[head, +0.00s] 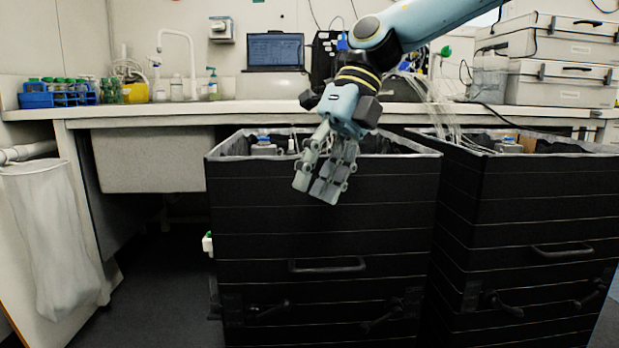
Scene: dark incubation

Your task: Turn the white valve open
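A small white fitting with a green part (208,243) sticks out at the left side of the nearer black box (330,225), low down. It may be the white valve, but it is too small to tell its setting. My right gripper (315,188) hangs in front of that box's upper front, above and to the right of the fitting and well apart from it. Its two grey fingers point down and lie close together. I see nothing between them, but the angle hides whether they are open or shut. My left gripper is not in view.
A second black box (530,220) stands at the right, with handles on its front. Behind is a bench (165,110) with a blue tube rack (60,97), a laptop (275,52) and grey cases (560,60). A whitish bag (55,240) hangs at the left. Dark floor (160,290) left of the nearer box is clear.

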